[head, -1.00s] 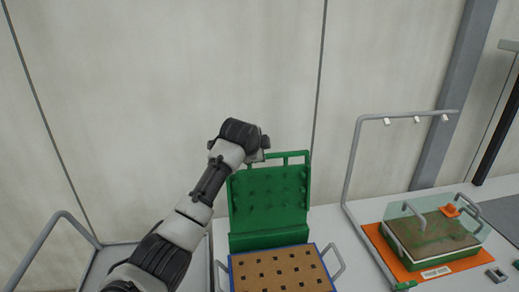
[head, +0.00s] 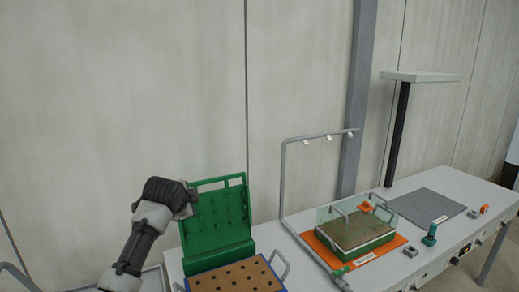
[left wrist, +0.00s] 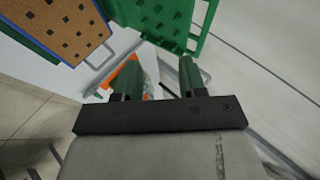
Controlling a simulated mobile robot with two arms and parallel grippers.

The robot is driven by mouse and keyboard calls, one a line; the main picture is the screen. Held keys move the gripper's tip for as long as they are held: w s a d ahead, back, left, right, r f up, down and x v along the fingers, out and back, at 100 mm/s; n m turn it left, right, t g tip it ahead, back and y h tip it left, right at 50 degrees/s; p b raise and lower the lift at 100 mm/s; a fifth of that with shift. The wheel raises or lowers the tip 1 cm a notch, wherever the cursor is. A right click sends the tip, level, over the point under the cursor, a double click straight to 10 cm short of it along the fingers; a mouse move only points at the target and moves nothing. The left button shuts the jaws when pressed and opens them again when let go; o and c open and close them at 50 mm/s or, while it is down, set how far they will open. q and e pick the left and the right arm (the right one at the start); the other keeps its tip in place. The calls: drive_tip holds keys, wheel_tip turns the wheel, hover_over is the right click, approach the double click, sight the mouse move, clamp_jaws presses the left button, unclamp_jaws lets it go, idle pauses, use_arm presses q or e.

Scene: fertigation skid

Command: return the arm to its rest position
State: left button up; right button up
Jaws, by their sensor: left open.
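My left arm comes in from the lower left in the head view. Its gripper (head: 190,203) is beside the upper left edge of an upright green studded panel (head: 217,222); its fingers are hardly visible there. In the left wrist view the two fingers of the left gripper (left wrist: 161,78) stand apart with nothing between them. The green panel (left wrist: 165,18) also shows past them at the top. My right arm and gripper are not in view.
A tan board with dark holes (head: 238,279) lies in front of the green panel. To the right are a grey pipe frame (head: 283,180), a clear-covered green tray (head: 352,236) on an orange mat (head: 322,254), and a grey mat (head: 427,206). The wall stands behind.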

use_arm(q)
drive_tip(key=s+d+f+n+g, duration=0.25)
drive_tip(key=s+f+n, duration=0.35)
drive_tip(key=s+f, duration=1.65)
drive_tip(key=s+a+n+g, duration=0.2)
drive_tip(key=s+n, duration=0.1)
drive_tip(key=s, duration=1)
drive_tip(key=s+a+n+g, duration=0.15)
drive_tip(key=s+n, duration=0.25)
drive_tip(key=s, duration=0.9)
wheel_tip(320, 180, down, 27)
drive_tip(key=g+b, duration=0.2)
drive_tip(key=b, duration=0.1)
drive_tip(key=s+a+f+g+b, duration=0.1)
drive_tip(key=s+a+f+b, duration=0.1)
drive_tip(key=s+f, duration=1.5)
wheel_tip(320, 180, down, 4)
drive_tip(key=shift+a+r+m+y, duration=0.1)
drive_tip(key=shift+a+m+y, duration=0.1)
drive_tip(key=shift+m+y, duration=0.15)
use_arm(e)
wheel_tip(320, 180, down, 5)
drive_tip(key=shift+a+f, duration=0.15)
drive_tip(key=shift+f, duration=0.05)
